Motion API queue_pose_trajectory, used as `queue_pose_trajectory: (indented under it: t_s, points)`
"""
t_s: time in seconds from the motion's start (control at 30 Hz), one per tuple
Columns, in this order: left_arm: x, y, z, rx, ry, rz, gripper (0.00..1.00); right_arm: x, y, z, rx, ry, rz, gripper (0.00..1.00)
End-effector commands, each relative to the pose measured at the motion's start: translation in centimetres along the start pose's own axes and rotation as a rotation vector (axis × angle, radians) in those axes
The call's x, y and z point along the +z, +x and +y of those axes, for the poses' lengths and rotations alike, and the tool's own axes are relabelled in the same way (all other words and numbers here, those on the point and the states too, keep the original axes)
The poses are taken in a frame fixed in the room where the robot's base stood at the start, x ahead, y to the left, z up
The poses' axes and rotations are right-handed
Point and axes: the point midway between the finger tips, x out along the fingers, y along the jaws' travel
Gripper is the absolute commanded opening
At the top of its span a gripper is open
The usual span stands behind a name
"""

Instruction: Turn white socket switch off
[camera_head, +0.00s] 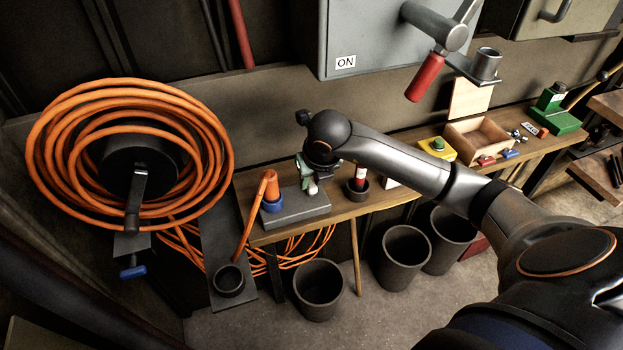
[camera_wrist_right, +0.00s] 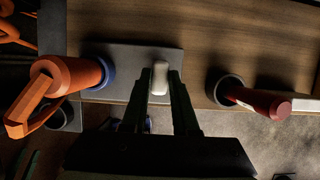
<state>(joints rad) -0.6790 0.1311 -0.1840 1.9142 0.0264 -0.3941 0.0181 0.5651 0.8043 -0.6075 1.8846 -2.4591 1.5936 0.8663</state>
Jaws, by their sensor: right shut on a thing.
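The white switch (camera_wrist_right: 160,77) stands up from the grey base plate (camera_head: 298,212) on the bench. In the head view the switch (camera_head: 312,187) shows just below my right gripper (camera_head: 307,172). My right gripper, seen closely in the right wrist view (camera_wrist_right: 162,90), has its two dark fingers on either side of the switch and is shut on it. An orange plug (camera_head: 271,186) stands in the blue socket (camera_head: 272,205) on the left part of the same plate; both also show in the right wrist view. My left gripper is not in view.
A red-handled piece (camera_head: 359,180) stands in a dark cup right of the plate. Further right are a yellow box with a green button (camera_head: 438,148) and a wooden tray (camera_head: 477,137). A coiled orange cable (camera_head: 60,150) hangs left. Black bins (camera_head: 319,290) stand below the bench.

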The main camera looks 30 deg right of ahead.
Motion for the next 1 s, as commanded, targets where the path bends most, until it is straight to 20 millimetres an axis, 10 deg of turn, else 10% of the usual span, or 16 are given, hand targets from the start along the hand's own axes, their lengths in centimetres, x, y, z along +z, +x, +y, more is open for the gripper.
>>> queue_pose_trajectory:
  t_s: [1.0]
  points:
    - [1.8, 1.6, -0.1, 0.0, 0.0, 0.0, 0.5, 0.3, 0.0, 0.5, -0.291, 0.703, -0.003, 0.0]
